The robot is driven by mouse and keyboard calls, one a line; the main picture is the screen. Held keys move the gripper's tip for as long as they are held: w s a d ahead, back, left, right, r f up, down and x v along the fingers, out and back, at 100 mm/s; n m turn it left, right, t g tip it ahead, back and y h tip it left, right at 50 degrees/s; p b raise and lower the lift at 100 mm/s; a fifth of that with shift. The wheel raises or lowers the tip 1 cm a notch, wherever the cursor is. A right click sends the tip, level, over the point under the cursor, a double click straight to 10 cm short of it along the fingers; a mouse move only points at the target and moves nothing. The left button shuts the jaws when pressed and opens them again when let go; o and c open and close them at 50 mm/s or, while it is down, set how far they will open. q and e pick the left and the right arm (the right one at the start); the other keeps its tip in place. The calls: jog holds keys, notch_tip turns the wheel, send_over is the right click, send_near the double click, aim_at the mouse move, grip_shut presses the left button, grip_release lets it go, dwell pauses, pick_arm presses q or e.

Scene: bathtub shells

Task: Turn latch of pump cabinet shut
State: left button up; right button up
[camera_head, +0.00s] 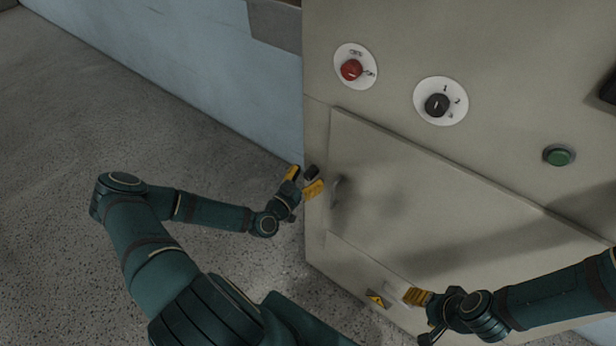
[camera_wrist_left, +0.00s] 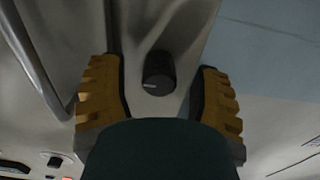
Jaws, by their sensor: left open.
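The pump cabinet (camera_head: 450,190) is a beige box with a closed-looking door panel. Its latch appears to be the small black knob (camera_head: 311,172) at the left edge of the door. In the left wrist view the black knob (camera_wrist_left: 158,72) has a short white mark pointing toward the left. My left gripper (camera_head: 303,181) is open, its yellow fingers on either side of the knob. In the left wrist view, gaps show between the knob and both fingers. My right gripper (camera_head: 416,297) is low by the cabinet front; its fingers are too small to judge.
A grey door handle (camera_head: 335,191) is just right of the latch; it also shows in the left wrist view (camera_wrist_left: 38,60). Above are a red knob (camera_head: 351,70), a black selector (camera_head: 437,105) and a green button (camera_head: 558,155). A warning label (camera_head: 376,299) is below. Floor at left is clear.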

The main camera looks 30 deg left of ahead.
pick_arm(q)
jog(key=shift+w, duration=0.2)
grip_shut()
